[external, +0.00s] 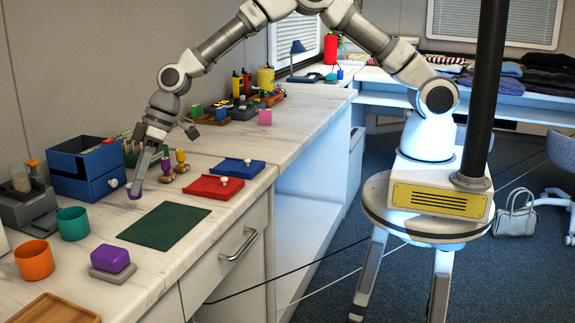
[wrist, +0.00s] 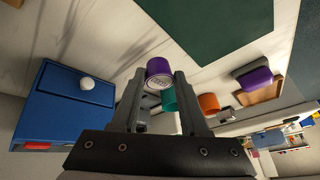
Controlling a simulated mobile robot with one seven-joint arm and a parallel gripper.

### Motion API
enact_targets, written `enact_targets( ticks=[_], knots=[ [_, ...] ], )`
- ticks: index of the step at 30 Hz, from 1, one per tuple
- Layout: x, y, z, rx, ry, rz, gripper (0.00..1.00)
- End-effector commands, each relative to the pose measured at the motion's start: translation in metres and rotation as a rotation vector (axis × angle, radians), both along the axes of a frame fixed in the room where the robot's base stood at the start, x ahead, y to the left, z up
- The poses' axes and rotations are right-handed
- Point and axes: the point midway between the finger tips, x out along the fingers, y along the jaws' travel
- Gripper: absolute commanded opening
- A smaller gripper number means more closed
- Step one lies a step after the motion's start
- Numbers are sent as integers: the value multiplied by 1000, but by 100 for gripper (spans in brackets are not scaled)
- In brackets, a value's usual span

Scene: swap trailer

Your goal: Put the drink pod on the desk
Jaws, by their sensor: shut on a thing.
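The small purple drink pod (external: 135,194) is at the tips of my gripper (external: 138,183), over the pale marble-look desk top (external: 142,278). In the wrist view the pod (wrist: 158,69) has a pale printed end and sits between the two fingertips of my gripper (wrist: 160,78), which are shut on it. The pod is low, just right of the blue drawer box. I cannot tell whether it touches the desk top.
The blue drawer box (external: 78,172) stands close left of my gripper. Stamps (external: 181,162) and a red tray (external: 213,188) are to the right. A green mat (external: 165,225) lies in front. Teal (external: 72,223) and orange (external: 34,260) cups and a purple-topped block (external: 110,259) stand nearer.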

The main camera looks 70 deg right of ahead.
Motion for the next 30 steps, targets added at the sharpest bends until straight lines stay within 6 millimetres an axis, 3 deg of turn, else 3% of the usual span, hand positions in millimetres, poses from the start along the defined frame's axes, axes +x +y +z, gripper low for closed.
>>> enact_targets(
  ticks=[3, 6, 17, 18, 21, 23, 30],
  knots=[
    [-1, -1, -22, -1, 3, 0, 0],
    [0, -1, -32, -1, 1, 0, 0],
    [0, -1, -36, -1, 1, 0, 0],
    [0, -1, -36, 0, 0, 0, 46],
    [0, -1, -35, -1, 1, 0, 64],
    [0, -1, -35, -1, 1, 0, 74],
    [0, -1, -35, -1, 1, 0, 74]
  ],
)
